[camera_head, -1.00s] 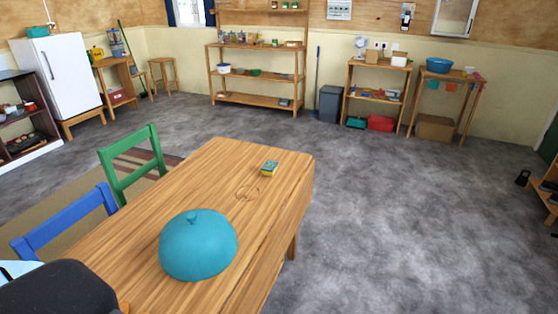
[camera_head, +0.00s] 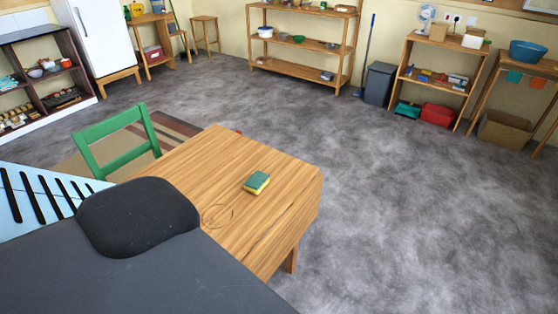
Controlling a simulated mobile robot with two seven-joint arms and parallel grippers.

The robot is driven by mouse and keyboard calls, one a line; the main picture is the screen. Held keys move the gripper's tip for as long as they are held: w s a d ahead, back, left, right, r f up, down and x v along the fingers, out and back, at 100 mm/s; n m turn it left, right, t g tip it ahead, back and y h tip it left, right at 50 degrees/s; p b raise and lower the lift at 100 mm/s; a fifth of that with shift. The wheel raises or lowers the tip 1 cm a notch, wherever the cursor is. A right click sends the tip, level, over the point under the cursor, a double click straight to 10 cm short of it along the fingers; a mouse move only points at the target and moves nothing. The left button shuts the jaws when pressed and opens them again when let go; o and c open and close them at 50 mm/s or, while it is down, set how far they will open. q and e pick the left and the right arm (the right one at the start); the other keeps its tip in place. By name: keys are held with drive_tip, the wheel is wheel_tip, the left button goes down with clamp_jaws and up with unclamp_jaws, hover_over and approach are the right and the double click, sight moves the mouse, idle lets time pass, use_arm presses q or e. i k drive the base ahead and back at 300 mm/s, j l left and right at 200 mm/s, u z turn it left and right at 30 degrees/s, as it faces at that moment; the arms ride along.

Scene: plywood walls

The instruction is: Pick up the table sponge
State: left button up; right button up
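The table sponge (camera_head: 257,183), green on top with a yellow side, lies flat on the wooden table (camera_head: 285,215) near its far end. Nothing touches it. A thin ring-shaped mark or loop (camera_head: 217,215) shows on the tabletop just to its lower left. My own dark body part covers the near part of the table. Neither of my grippers is in view.
A green chair (camera_head: 118,140) stands at the table's left side on a striped rug. Open grey floor (camera_head: 400,200) lies to the right of and beyond the table. Shelves (camera_head: 305,70), a grey bin (camera_head: 379,83) and a white fridge (camera_head: 97,35) stand along the back.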

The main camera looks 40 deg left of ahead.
sight(256, 183)
drive_tip(key=i, duration=2.85)
drive_tip(key=i+u, duration=0.15)
drive_tip(key=i, duration=0.35)
drive_tip(key=u, duration=3.7)
